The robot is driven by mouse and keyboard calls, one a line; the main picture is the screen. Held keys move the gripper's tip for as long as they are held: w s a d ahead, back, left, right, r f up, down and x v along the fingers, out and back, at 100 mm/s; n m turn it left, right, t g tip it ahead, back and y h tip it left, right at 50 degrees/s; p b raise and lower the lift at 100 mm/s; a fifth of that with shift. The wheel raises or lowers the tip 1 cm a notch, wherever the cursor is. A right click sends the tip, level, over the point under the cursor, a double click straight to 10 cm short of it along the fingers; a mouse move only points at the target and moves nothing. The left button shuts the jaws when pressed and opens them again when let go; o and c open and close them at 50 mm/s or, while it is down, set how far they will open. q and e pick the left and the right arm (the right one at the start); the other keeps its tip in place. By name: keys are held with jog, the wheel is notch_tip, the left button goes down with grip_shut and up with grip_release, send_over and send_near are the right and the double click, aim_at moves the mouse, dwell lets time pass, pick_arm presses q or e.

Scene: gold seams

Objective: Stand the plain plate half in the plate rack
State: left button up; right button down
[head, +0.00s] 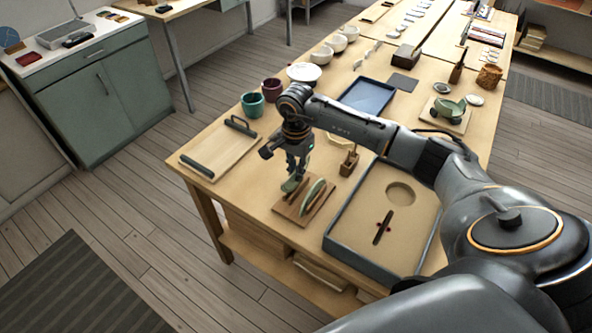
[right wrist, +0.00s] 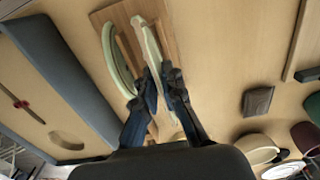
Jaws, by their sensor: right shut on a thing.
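The plate rack (head: 287,212) is a small wooden board near the table's front edge; it also shows at the top of the right wrist view (right wrist: 172,22). One green plate half (head: 314,194) stands on edge in the rack's right part. My right gripper (head: 294,178) points down over the rack's left part, shut on the pale green plain plate half (right wrist: 147,45). The held half is on edge beside the standing one (right wrist: 113,58), with a gap between them. Whether its lower edge touches the rack is hidden. My left gripper is not in view.
A grey-rimmed sand tray (head: 341,241) lies right of the rack, with a dark stick (head: 383,228) in it. A small wooden block (head: 349,164) stands behind the rack. Cups and a blue tray (head: 368,96) are farther back.

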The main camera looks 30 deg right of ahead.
aim_at(296, 185)
jog(key=shift+b, duration=0.45)
dwell(0.6)
jog(key=shift+f+b, duration=1.55)
jog(key=shift+b, duration=0.3)
dwell(1.9)
jog(key=c, duration=0.9)
grip_release()
jog(key=shift+r, duration=0.15)
jog(key=shift+r+p, duration=1.75)
jog(key=shift+r, duration=1.15)
